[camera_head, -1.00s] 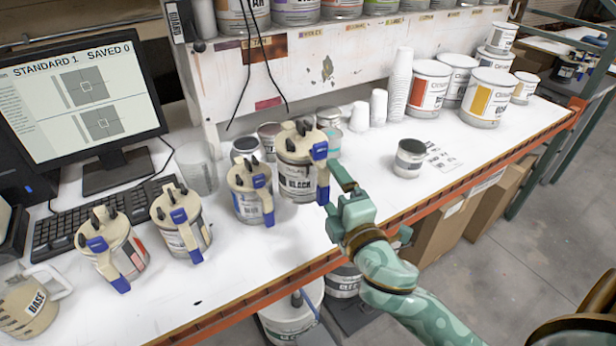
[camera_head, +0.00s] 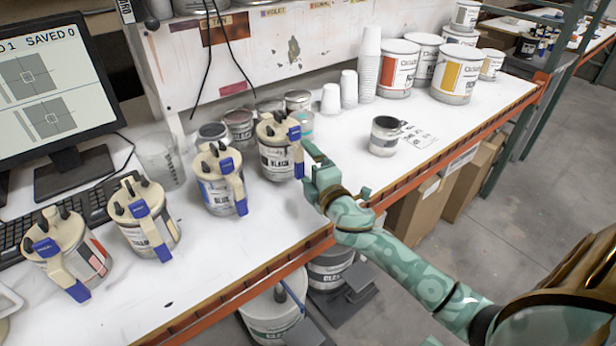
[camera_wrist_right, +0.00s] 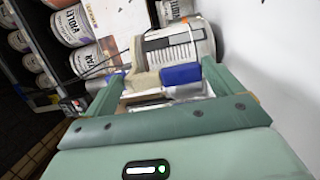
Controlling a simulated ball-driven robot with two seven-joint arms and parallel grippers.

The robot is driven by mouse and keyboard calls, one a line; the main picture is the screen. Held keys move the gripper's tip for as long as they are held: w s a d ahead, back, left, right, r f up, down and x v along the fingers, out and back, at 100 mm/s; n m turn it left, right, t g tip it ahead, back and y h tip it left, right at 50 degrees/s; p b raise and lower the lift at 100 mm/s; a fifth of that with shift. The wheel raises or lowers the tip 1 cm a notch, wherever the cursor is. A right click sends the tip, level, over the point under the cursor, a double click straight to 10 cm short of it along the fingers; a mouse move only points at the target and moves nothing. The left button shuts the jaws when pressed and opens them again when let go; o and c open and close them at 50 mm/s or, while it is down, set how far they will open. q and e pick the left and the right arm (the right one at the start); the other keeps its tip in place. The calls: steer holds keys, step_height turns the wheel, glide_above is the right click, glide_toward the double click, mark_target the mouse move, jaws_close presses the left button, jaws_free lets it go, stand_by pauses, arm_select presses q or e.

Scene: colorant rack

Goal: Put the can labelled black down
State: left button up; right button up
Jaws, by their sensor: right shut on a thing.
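The can labelled black (camera_head: 283,158) has a beige lid and a blue-tipped handle. In the head view it is upright at the right end of a row of lidded cans. My right gripper (camera_head: 306,160) is on its right side, shut on the handle. In the right wrist view the can (camera_wrist_right: 178,42) lies ahead of my right gripper (camera_wrist_right: 160,92), with the blue handle part between the fingers. The can's base is at or very close to the white tabletop (camera_head: 270,215); I cannot tell if it touches. My left gripper is not in view.
The can labelled blue (camera_head: 217,190) stands to the left. Small open tins (camera_head: 239,125) stand close behind. A grey tin (camera_head: 385,137) stands to the right. Paper cups (camera_head: 369,65) and large paint cans (camera_head: 398,70) are further back. The table's orange front edge (camera_head: 250,290) is near my arm.

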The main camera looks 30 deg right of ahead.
steer(key=shift+f, duration=0.7)
steer(key=shift+f+b, duration=0.15)
steer(key=shift+b, duration=0.15)
steer(key=o, duration=1.5)
steer(key=shift+c, duration=0.2)
steer(key=shift+r, duration=0.2)
steer(key=s+a, duration=0.1)
steer(key=s, duration=1.1)
steer(key=shift+a+f, duration=0.15)
steer(key=shift+a, duration=0.15)
